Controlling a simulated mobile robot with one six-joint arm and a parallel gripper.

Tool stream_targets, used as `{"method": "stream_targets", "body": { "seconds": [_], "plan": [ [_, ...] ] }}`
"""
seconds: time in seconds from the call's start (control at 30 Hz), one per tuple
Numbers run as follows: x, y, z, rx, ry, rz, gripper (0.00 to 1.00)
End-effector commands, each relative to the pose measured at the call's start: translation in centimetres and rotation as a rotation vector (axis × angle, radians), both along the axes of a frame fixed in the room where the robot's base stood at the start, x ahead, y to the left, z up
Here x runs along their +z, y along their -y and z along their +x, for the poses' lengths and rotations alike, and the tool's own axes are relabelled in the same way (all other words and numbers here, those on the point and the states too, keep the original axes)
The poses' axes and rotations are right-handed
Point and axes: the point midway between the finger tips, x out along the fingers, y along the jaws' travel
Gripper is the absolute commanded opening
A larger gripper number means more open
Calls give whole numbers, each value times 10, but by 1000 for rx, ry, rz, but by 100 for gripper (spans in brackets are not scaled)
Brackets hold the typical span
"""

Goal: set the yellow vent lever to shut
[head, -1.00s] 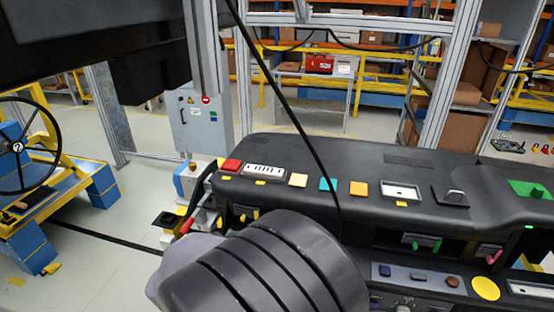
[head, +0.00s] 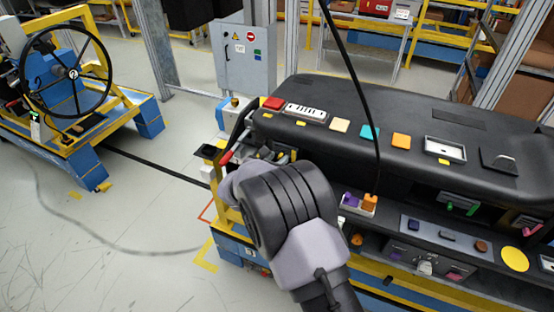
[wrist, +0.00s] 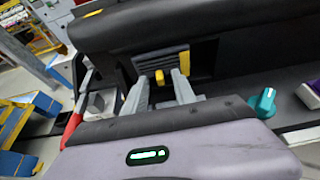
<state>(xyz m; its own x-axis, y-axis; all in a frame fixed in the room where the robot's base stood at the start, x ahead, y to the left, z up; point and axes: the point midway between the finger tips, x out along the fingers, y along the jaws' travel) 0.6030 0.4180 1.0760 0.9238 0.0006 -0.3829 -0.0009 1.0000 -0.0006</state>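The small yellow vent lever (wrist: 159,77) shows in the wrist view, in front of dark vent slats (wrist: 205,56). A taller yellow strip (wrist: 184,62) stands just right of it. My gripper (wrist: 161,84) is open, with its two grey fingers apart on either side of the lever. I cannot tell whether either finger touches it. In the head view my arm covers the fingers and the lever.
A teal knob (wrist: 264,103) sits right of the gripper in the wrist view. A red handle (wrist: 72,124) is close on the left. The black dashboard top (head: 405,110) overhangs the vent row. Open floor (head: 120,225) lies at left.

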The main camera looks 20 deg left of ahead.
Motion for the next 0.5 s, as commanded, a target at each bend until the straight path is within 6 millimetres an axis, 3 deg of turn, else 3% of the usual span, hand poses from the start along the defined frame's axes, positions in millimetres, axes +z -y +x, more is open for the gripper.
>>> {"method": "stream_targets", "body": {
  "seconds": [0.23, 0.4, 0.5],
  "plan": [
    [0, 0, 1, 0, 0, 0, 33],
    [0, 0, 1, 0, 0, 1, 1],
    [0, 0, 1, 0, 0, 1, 0]
  ]
}}
